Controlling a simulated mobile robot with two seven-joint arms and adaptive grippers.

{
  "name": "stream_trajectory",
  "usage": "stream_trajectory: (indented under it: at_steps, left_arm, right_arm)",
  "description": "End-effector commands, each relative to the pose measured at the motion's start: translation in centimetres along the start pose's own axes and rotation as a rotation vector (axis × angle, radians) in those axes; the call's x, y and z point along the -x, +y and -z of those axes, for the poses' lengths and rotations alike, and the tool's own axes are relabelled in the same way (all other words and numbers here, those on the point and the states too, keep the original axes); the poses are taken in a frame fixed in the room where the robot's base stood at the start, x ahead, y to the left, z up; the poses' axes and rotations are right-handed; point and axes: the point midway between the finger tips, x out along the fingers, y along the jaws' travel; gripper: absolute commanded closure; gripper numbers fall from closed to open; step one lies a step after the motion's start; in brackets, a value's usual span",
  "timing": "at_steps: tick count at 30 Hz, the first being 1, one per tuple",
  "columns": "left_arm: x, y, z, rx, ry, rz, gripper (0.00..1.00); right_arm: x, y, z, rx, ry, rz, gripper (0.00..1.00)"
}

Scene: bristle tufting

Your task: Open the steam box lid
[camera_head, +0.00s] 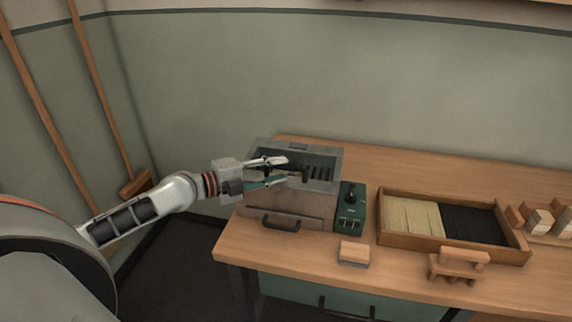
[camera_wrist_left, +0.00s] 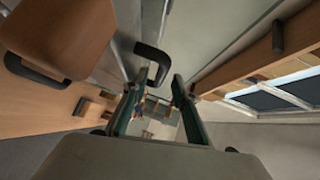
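The steam box (camera_head: 325,208) is a grey box with a dark handle (camera_head: 281,221) on its brownish front, at the left end of the bench. Its top shows a dark, slotted interior; I cannot tell the lid apart from the grey rear part (camera_head: 322,151). My left gripper (camera_head: 287,171) is over the box top with its fingers apart, hiding part of the opening. In the left wrist view the gripper (camera_wrist_left: 153,92) is open, and a black curved handle (camera_wrist_left: 152,52) shows just beyond the fingertips. Whether they touch it is unclear. My right gripper is out of view.
A green control box (camera_head: 350,207) stands against the steam box's right side. A small block (camera_head: 354,253) lies in front. A wooden tray (camera_head: 400,238) of pale and black bristles is to the right, with a wooden stand (camera_head: 458,265) before it.

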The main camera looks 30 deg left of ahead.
Motion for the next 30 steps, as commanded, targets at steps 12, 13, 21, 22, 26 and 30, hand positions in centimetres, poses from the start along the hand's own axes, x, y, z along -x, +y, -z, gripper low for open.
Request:
stream_trajectory:
  at_steps: [12,13,21,22,26,30]
  left_arm:
    - [-3.2,0.0,0.1,0.000,0.001,-0.002,0.72]
    - [-3.2,0.1,0.1,0.000,0.001,-0.002,0.72]
    - [-3.2,0.1,0.1,0.000,0.001,-0.002,0.85]
    - [-3.2,0.1,0.1,0.000,0.001,-0.002,0.93]
    - [-3.2,0.1,0.1,0.000,0.001,-0.002,1.00]
    - [-3.2,0.1,0.0,0.001,0.001,-0.003,1.00]
  right_arm:
    - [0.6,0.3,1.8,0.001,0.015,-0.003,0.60]
    - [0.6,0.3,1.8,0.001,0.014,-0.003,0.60]
    - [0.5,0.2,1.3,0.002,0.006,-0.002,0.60]
    - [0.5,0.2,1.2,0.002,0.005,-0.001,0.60]
    - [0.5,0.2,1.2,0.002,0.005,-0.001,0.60]
    - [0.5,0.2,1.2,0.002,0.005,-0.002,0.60]
